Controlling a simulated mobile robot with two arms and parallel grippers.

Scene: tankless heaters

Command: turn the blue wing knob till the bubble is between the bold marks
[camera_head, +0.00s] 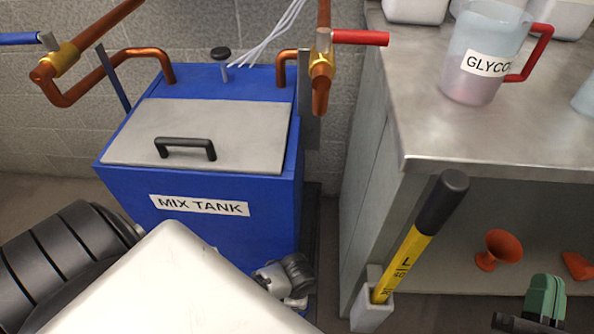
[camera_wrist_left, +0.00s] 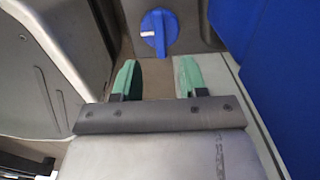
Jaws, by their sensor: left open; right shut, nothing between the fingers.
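The blue wing knob (camera_wrist_left: 158,30) shows at the top middle of the left wrist view, round with a raised wing and a short white mark on its left side. My left gripper (camera_wrist_left: 157,64) is open, its green fingers apart with nothing between them. In the picture the knob lies above the fingertips and apart from them. In the head view my left arm hides part of the foreground, and the left gripper is not seen there. My right gripper (camera_head: 545,300) is shut and empty at the lower right of the head view. No bubble or bold marks can be made out.
A blue mix tank (camera_head: 125,190) with a grey lid (camera_head: 230,120) and copper pipes stands at the left. A metal counter (camera_head: 440,135) at the right holds a glycol jug (camera_head: 480,85). A yellow tool (camera_head: 405,262) leans in a holder (camera_head: 370,317) beside it.

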